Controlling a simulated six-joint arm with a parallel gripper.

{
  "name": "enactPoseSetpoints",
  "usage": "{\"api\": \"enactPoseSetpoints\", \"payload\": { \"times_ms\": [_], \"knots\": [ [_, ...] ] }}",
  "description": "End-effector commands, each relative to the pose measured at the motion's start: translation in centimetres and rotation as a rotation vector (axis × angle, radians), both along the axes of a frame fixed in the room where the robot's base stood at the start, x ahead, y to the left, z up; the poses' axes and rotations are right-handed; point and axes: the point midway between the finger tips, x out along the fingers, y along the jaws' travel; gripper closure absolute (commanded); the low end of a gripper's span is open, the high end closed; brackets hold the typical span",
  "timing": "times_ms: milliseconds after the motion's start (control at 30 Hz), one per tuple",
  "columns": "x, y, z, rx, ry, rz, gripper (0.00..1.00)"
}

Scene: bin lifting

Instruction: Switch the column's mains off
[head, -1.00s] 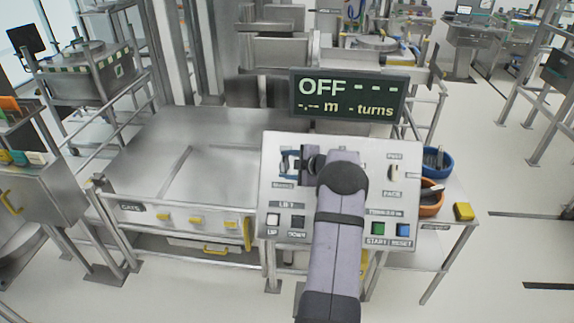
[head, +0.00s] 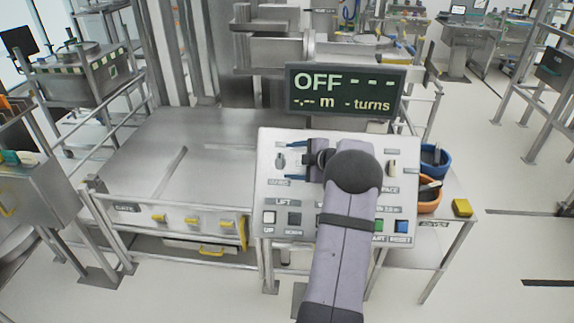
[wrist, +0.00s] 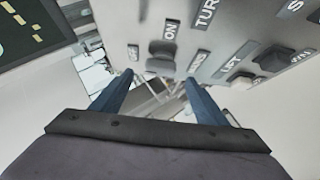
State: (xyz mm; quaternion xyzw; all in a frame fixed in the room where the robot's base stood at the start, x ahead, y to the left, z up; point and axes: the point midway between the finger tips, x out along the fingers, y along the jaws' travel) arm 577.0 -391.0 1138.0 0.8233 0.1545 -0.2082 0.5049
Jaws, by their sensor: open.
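The mains switch (head: 280,161) is a small grey knob at the upper left of the sloped control panel (head: 264,190). In the wrist view the knob (wrist: 161,61) sits between the OFF and ON labels; its exact setting is hard to read. The display (head: 345,92) above the panel reads OFF, with dashes for metres and turns. My gripper (head: 291,160) is open and empty just right of the knob, its two blue fingers apart and clear of it. They also show in the wrist view (wrist: 158,96), below the knob. My arm hides the panel's middle.
The LIFT buttons, white UP (head: 269,218) and dark DOWN (head: 294,219), lie below my gripper. A blue RESET button (head: 401,227) is at the lower right. Blue (head: 434,158) and orange (head: 429,196) bowls and a yellow block (head: 462,208) stand right of the panel.

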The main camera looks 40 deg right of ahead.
Motion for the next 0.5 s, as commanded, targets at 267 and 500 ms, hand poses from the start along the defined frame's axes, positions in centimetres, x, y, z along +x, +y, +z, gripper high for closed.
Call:
{"api": "enactPoseSetpoints", "payload": {
  "times_ms": [267, 500],
  "knots": [
    [-1.4, -0.1, 0.8, -0.001, 0.000, 0.000, 0.33],
    [-1.4, 0.0, 0.9, -0.001, 0.000, 0.000, 0.33]
  ]
}}
